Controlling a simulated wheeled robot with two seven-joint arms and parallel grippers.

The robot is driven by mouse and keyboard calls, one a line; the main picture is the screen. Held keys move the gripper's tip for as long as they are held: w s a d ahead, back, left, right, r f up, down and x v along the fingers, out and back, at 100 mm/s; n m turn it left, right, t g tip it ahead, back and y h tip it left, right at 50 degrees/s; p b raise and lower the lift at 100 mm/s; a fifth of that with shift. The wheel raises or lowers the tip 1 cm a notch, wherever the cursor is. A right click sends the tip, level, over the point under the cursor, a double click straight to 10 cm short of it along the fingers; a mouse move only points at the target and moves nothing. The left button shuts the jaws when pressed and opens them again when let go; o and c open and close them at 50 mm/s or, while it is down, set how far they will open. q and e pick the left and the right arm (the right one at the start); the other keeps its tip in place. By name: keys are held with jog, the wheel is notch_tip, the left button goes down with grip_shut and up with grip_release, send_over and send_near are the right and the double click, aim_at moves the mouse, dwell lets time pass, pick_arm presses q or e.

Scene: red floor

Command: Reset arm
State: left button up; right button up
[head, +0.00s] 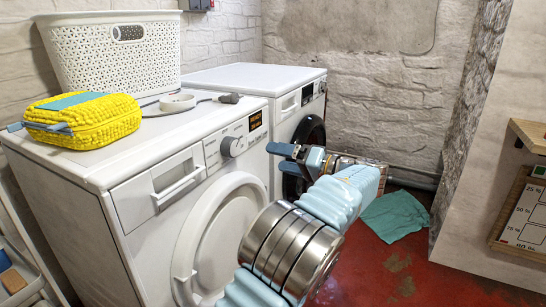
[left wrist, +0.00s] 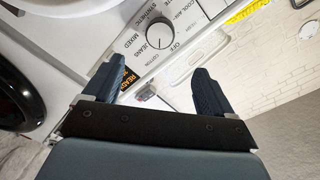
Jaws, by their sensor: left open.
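My left gripper (head: 283,158) is in front of the gap between the two washing machines in the head view, with the arm reaching up from the bottom. In the left wrist view its two dark fingers (left wrist: 151,92) are apart with nothing between them. Behind them in that view is the near machine's control panel with its round dial (left wrist: 160,30). The dial also shows in the head view (head: 232,147), left of the gripper and apart from it. My right gripper is not in either view.
The near white washing machine (head: 95,172) carries a white basket (head: 85,62) and a yellow sponge-like bundle (head: 95,122). A second machine (head: 250,78) stands behind. A teal cloth (head: 395,215) lies on the red floor (head: 400,265). A wooden shelf (head: 530,133) is at right.

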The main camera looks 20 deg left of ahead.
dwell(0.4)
pick_arm(q)
jog(key=s+f+m+g+h, duration=0.1)
jog(key=s+f+m+h, duration=0.2)
jog(key=f, duration=1)
jog(key=s+f+m+h+p, duration=0.15)
jog(key=f+h, duration=0.25)
jog(key=f, duration=0.9)
jog(key=s+f+m+g+h, duration=0.15)
jog(key=f+m+h, duration=0.25)
jog(key=f, duration=0.8)
jog(key=s+d+f+n+h, duration=0.1)
jog(key=s+d+f+h, duration=0.2)
jog(key=s, duration=0.4)
jog(key=s+d+f+n+h+p, duration=0.1)
jog(key=s+d+f+h, duration=0.3)
jog(key=s, duration=0.4)
jog(key=s+d+f+n+t+h, duration=0.1)
jog(key=s+d+f+n+h, duration=0.1)
jog(key=s, duration=0.6)
jog(key=d+f+h, duration=0.1)
jog(key=d+f, duration=0.1)
jog(key=d, duration=0.1)
jog(key=shift+d+f, duration=0.25)
jog(key=shift+f, duration=0.1)
jog(key=shift+w+n, duration=0.1)
jog(key=shift+n, duration=0.15)
